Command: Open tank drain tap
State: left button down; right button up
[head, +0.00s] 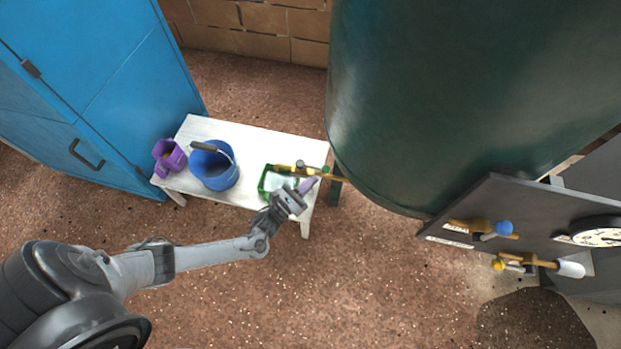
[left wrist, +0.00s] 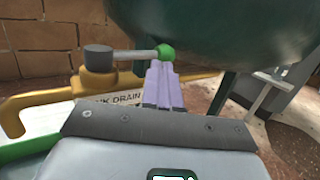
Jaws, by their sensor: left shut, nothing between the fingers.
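The dark green tank (head: 450,90) fills the upper right of the head view, and its underside (left wrist: 220,30) shows in the left wrist view. A brass drain tap (head: 325,174) sticks out from it to the left, over the white table. In the left wrist view the tap (left wrist: 97,82) has a grey cap and a silver lever ending in a green knob (left wrist: 166,52). A partly covered label there reads "K DRAIN". My left gripper (head: 308,185) is shut and empty. Its purple fingers (left wrist: 160,85) are close to the knob; I cannot tell if they touch it. My right gripper is not in view.
A green tray (head: 264,184) stands under the tap on the white table (head: 250,134), with a blue bucket (head: 214,172) and purple jug (head: 170,156) to its left. A blue cabinet (head: 90,80) is at left. A dark panel (head: 500,200) with more taps is at right.

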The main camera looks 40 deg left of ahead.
pick_arm(q)
jog(key=s+r+n+y+p, duration=0.1)
jog(key=s+r+p, duration=0.1)
jog(key=s+p, duration=0.95)
jog(key=d+r+n+g+y+p, duration=0.2)
jog(key=r+n+g+p, duration=0.25)
jog(key=r+n, duration=0.65)
jog(key=d+r+n+g+y+p, duration=0.1)
jog(key=d+r+n+g+p, duration=0.15)
jog(key=r+n+p, duration=0.65)
jog(key=s+d+r+n+g+h+b, duration=0.1)
jog(key=s+r+n+g+h+b, duration=0.2)
jog(key=r+n, duration=0.6)
jog(key=s+r+n+g+y+p, duration=0.1)
jog(key=s+r+n+g, duration=0.4)
jog(key=s, duration=0.4)
notch_tip(320, 180, up, 36)
jog(key=d+g+p, duration=0.1)
jog(key=p, duration=3.6)
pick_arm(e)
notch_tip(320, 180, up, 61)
pick_arm(q)
notch_tip(320, 180, down, 75)
jog(key=b, duration=7.4)
jog(key=shift+w, duration=0.3)
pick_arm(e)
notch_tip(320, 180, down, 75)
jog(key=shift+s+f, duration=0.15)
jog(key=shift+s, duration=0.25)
